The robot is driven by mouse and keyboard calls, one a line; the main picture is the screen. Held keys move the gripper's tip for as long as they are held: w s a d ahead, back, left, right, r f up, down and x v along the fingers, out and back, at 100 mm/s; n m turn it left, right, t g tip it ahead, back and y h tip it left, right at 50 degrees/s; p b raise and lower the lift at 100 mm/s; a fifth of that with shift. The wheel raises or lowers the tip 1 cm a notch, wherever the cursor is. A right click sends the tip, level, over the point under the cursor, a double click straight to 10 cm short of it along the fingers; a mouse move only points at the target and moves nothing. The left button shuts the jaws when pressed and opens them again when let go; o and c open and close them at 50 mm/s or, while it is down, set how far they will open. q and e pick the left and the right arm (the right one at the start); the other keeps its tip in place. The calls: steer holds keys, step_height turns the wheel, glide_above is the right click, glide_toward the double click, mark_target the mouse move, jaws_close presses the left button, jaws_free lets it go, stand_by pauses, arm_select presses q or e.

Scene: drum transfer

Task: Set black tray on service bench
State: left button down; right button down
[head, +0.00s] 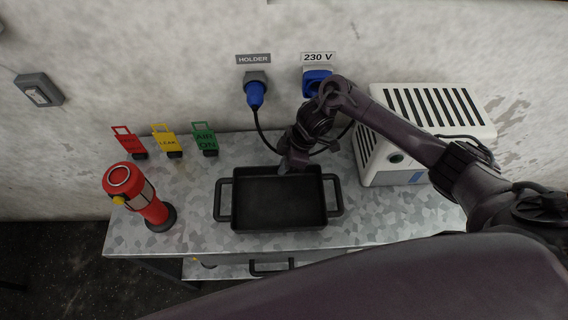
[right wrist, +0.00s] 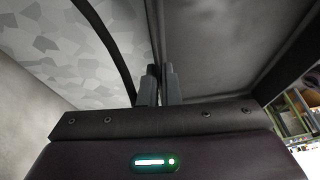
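The black tray (head: 268,222) is a shallow rectangular pan with a loop handle at each short side. It appears to lie flat on the grey mottled service bench (head: 375,220). My right gripper (head: 289,168) is at the middle of the tray's far rim. In the right wrist view the two fingers (right wrist: 160,86) are close together, one on each side of the tray's thin wall (right wrist: 200,40). The fingertips are small and partly hidden in the head view. My left gripper is not in view.
A red lantern-like cylinder (head: 147,200) stands left of the tray. Red, yellow and green tags (head: 204,138) stand at the back left. A white vented box (head: 400,165) stands at the right.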

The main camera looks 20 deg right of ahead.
steer(key=c, duration=2.1)
jaws_free()
steer(key=shift+f, duration=0.15)
steer(key=o, duration=0.5)
steer(key=shift+c, duration=0.2)
steer(key=shift+r, duration=0.3)
steer(key=shift+d+r, duration=0.15)
steer(key=shift+r, duration=0.15)
steer(key=v, duration=1.1)
steer(key=shift+p, duration=0.35)
